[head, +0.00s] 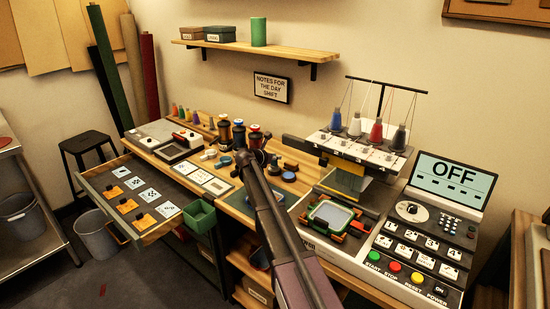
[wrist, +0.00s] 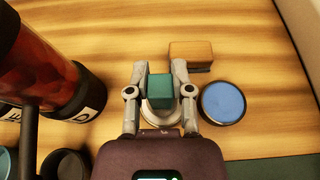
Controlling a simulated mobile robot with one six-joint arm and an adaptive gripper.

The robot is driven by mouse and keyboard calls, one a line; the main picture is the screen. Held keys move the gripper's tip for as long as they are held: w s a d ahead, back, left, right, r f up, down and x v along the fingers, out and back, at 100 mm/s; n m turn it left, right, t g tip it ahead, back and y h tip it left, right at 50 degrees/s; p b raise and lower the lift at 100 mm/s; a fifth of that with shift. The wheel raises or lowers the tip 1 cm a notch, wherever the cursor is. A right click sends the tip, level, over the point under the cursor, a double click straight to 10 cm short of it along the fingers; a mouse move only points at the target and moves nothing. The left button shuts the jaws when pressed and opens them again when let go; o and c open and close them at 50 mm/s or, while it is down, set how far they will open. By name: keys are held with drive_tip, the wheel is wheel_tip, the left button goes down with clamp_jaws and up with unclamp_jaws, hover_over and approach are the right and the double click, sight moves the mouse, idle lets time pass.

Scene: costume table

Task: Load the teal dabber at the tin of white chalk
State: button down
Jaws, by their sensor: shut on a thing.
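My gripper (wrist: 160,78) is shut on the teal dabber (wrist: 160,87), a small teal block held between the two fingers in the wrist view. A pale round tin (wrist: 161,116) shows directly below the dabber, partly hidden by the dabber and my fingers; it looks like the tin of white chalk. I cannot tell whether the dabber touches the chalk. In the head view my own arm hides most of this spot.
A round tin of blue chalk (wrist: 222,103) lies just right of my gripper. A wooden-backed block (wrist: 191,54) lies just beyond the right finger. A large dark-and-red spool (wrist: 45,65) stands close on the left. Dark round tins (wrist: 66,164) lie at lower left.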

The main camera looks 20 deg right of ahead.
drive_tip(key=shift+s+f+b, duration=0.1)
drive_tip(key=shift+f+b, duration=0.3)
idle(1.8)
drive_tip(key=shift+r, duration=0.1)
drive_tip(key=shift+r+p, duration=3.45)
drive_tip(key=shift+p, duration=0.1)
wheel_tip(320, 180, up, 9)
drive_tip(key=p, duration=0.9)
